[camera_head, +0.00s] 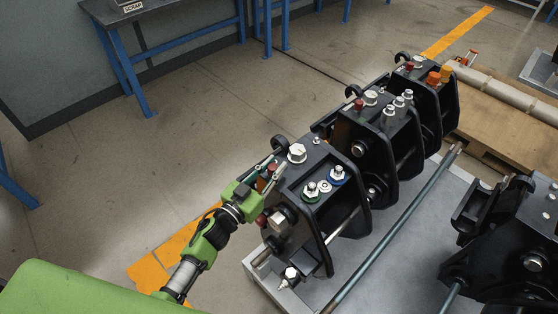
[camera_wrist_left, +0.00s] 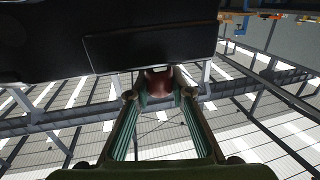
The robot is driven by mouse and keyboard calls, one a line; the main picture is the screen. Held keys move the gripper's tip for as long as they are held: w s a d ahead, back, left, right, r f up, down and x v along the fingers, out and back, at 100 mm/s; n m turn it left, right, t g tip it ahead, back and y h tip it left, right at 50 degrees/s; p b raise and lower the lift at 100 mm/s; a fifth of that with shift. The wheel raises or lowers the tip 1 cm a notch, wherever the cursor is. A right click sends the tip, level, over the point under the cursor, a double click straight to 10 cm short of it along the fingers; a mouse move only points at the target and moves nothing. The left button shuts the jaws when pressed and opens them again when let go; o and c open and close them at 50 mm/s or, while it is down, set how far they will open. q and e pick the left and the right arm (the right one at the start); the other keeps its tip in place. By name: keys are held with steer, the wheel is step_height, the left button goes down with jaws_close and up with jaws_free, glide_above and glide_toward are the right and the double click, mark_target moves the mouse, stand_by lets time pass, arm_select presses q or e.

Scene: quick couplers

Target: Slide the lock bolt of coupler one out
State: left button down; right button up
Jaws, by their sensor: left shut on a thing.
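The nearest black coupler (camera_head: 318,165) stands upright on the grey stand, with a large bolt head and smaller fittings ringed in green and blue on top. My left gripper (camera_head: 271,176) is at its left side. In the left wrist view its fingers (camera_wrist_left: 158,98) are shut on a dark red knob (camera_wrist_left: 158,80), which looks like the lock bolt's end. The knob sits close against a black block (camera_wrist_left: 150,45) of the coupler. In the head view the red knob (camera_head: 272,169) shows partly between the fingers. The bolt's shaft is hidden. My right gripper is in neither view.
Two similar couplers stand behind in a row, the middle one (camera_head: 382,140) and the far one (camera_head: 425,95). Another black assembly (camera_head: 515,240) is at the right. A long rod (camera_head: 400,225) runs along the grey stand (camera_head: 345,290). The floor at left is clear.

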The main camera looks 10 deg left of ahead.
arm_select(q)
steer(key=shift+s+a+f, duration=0.1)
steer(key=c, duration=1.8)
jaws_free()
steer(key=shift+s+a, duration=0.1)
steer(key=shift+s, duration=0.05)
steer(key=v, duration=1.2)
